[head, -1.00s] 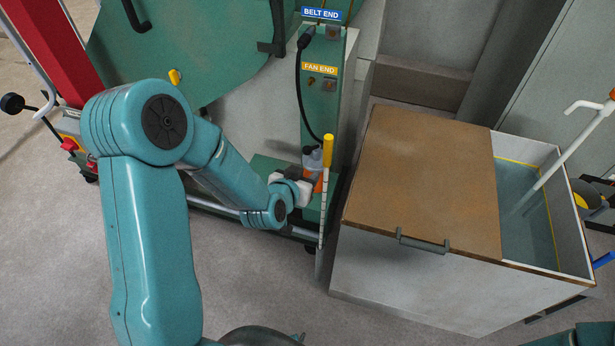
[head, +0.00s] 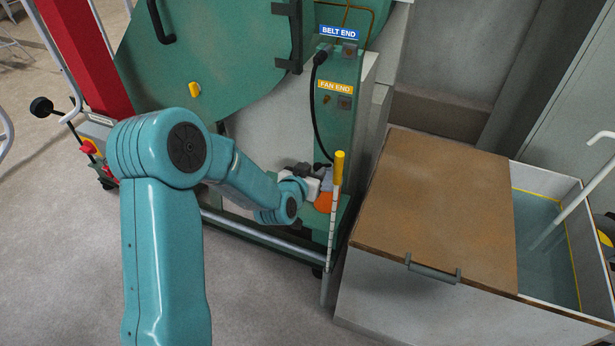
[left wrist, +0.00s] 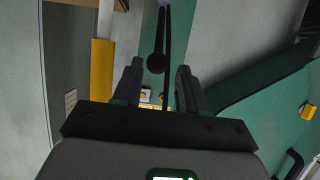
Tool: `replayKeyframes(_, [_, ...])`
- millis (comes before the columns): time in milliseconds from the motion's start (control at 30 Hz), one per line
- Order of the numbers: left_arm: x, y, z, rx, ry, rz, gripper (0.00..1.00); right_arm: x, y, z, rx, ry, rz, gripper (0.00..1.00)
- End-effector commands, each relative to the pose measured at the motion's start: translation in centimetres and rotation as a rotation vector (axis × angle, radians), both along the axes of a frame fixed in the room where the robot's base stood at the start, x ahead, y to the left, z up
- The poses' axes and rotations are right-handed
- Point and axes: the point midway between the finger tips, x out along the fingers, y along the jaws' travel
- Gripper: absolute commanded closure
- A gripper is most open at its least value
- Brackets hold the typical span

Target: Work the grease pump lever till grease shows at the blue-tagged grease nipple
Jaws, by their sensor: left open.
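The blue BELT END tag (head: 339,33) sits at the top of the green post, with a small nipple fitting (head: 349,51) below it. A black hose (head: 316,110) runs from there down towards the grease pump, whose orange part (head: 323,203) shows at the post's foot. No grease is discernible at the nipple. My left gripper (head: 324,180) is at the pump's upper part and hides much of it. In the left wrist view the gripper (left wrist: 155,75) is open, with a dark round-ended part (left wrist: 156,63) between or beyond its fingers. I cannot pick out the lever surely.
A yellow-topped marked rod (head: 339,168) stands close right of my left gripper. A yellow FAN END tag (head: 335,86) is lower on the post. A tank with a brown lid (head: 430,220) stands to the right. Floor is clear at the front left.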

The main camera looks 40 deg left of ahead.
Motion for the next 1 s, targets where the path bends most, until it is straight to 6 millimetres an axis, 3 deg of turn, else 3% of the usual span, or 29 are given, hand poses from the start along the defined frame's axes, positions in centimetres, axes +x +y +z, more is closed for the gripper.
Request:
replayKeyframes(133, [2.1,0.3,-1.0,-0.001,0.001,-0.002,0.58,0.0,0.0,0.0,0.0,0.0,0.0,0.57])
replayKeyframes(167, [2.1,0.3,-0.9,0.0,0.0,-0.001,0.65,0.0,0.0,0.0,0.0,0.0,0.0,0.57])
replayKeyframes(233, [2.0,0.2,-0.8,-0.001,0.0,-0.002,0.88,0.0,0.0,0.0,0.0,0.0,0.0,0.57])
replayKeyframes(267, [2.0,0.2,-0.8,0.0,0.0,-0.002,0.9,0.0,0.0,0.0,0.0,0.0,0.0,0.57])
replayKeyframes(433, [1.8,0.1,-1.3,-0.001,0.001,-0.002,0.9,0.0,0.0,-0.5,0.0,0.0,0.0,0.57])
replayKeyframes(800, [-0.4,-0.4,-5.8,-0.001,0.003,-0.001,0.9,0.0,0.0,-5.5,0.0,0.0,0.0,0.57])
replayKeyframes(1000, [-0.9,-0.6,-6.3,-0.002,0.004,-0.001,0.9,0.0,0.0,-6.1,0.0,0.0,0.0,0.57])
